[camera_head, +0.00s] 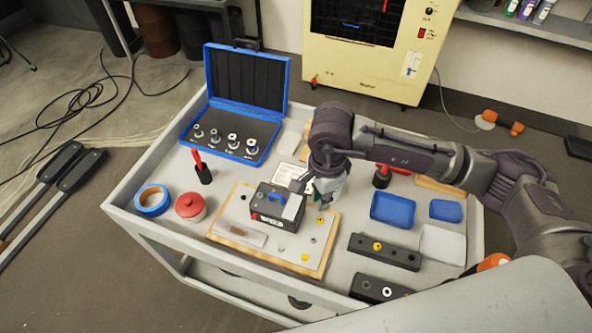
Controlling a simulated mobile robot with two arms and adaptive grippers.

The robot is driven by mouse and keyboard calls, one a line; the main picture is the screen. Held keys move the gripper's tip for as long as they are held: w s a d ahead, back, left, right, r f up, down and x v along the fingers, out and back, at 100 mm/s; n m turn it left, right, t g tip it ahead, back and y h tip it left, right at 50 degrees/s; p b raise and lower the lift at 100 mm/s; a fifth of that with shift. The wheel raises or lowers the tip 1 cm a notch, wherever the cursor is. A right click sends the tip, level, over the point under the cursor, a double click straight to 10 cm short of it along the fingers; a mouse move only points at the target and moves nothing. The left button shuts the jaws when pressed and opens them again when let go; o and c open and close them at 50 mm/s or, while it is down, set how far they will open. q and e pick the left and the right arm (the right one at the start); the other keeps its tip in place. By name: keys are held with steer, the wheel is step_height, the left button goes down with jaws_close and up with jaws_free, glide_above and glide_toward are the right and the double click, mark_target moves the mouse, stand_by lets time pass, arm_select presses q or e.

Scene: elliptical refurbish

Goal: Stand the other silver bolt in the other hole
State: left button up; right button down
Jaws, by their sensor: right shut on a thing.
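My right gripper (309,191) is low over the back right of the wooden-edged board (228,226), beside the black box (268,208) with a blue part on top. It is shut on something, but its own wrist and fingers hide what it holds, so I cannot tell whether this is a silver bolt. A small grey piece (312,240) lies or stands on the board's right part, near yellow pieces (304,257). Which spots are holes is too small to tell. My left gripper is out of view.
An open blue case (246,82) with several silver pieces stands at the back left. Dark bars (400,257) and blue trays (393,208) are right. The cart has a raised rim.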

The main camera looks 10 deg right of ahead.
steer(key=w+a+m+p, duration=0.2)
steer(key=w+a+m, duration=0.2)
steer(key=m, duration=1.1)
steer(key=m+b, duration=0.2)
steer(key=m, duration=0.1)
glide_above(293, 208)
steer(key=shift+s+d+f, duration=0.1)
steer(key=shift+s+f, duration=0.05)
steer(key=shift+f, duration=2)
arm_select(q)
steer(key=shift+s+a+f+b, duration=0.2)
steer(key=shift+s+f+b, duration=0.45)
steer(key=shift+b, duration=0.3)
arm_select(e)
steer(key=shift+f, duration=0.85)
steer(key=shift+r, duration=0.2)
arm_select(q)
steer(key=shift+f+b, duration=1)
steer(key=shift+b, duration=0.05)
arm_select(e)
steer(key=shift+f, duration=0.95)
steer(key=c, duration=1.1)
jaws_free()
steer(key=shift+o, duration=0.2)
